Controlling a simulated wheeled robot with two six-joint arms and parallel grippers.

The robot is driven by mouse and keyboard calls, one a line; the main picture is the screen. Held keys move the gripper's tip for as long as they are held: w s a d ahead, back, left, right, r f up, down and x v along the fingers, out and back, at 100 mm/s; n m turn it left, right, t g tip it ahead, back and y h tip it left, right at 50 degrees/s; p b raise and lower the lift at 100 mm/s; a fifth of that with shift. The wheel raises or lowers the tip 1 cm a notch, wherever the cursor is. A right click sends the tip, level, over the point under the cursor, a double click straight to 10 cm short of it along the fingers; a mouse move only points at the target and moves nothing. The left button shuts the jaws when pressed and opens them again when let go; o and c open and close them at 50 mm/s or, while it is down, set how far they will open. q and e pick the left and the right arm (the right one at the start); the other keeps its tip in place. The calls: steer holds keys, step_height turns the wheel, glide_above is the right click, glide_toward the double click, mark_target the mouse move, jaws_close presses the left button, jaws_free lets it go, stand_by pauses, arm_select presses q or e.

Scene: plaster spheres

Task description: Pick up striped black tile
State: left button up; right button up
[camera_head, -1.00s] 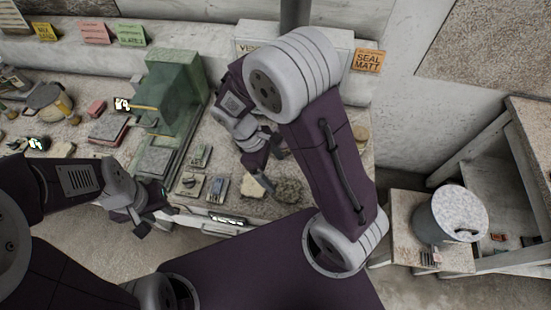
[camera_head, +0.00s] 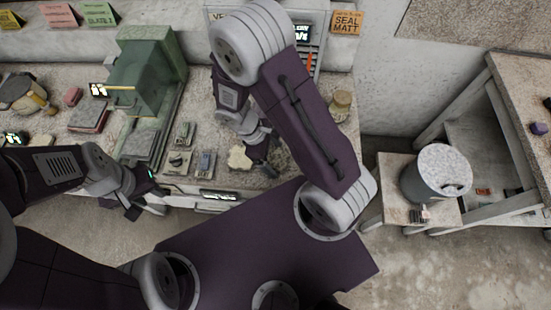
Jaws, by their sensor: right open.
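I cannot make out a tile with clear black stripes. Small dark-patterned pieces lie at the bench's front: one piece at the back (camera_head: 185,133), one at the front left (camera_head: 178,162) and one at the front right (camera_head: 205,163). They are too small to tell which is the striped black tile. My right gripper (camera_head: 264,162) is open over the front of the bench, just right of a pale rough stone (camera_head: 239,158) and right of these pieces. My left gripper (camera_head: 143,208) is low in front of the bench edge, left of and below the pieces; its jaws are unclear.
A green glassy box (camera_head: 147,72) stands behind the pieces. A dark red block (camera_head: 88,117) lies to its left. A jar (camera_head: 340,104) stands at the bench's right end. A grey bucket (camera_head: 436,172) stands on a low stand at right. Open floor (camera_head: 440,265) lies in front.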

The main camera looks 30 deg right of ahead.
steer(key=c, duration=1.8)
steer(key=shift+r, duration=0.1)
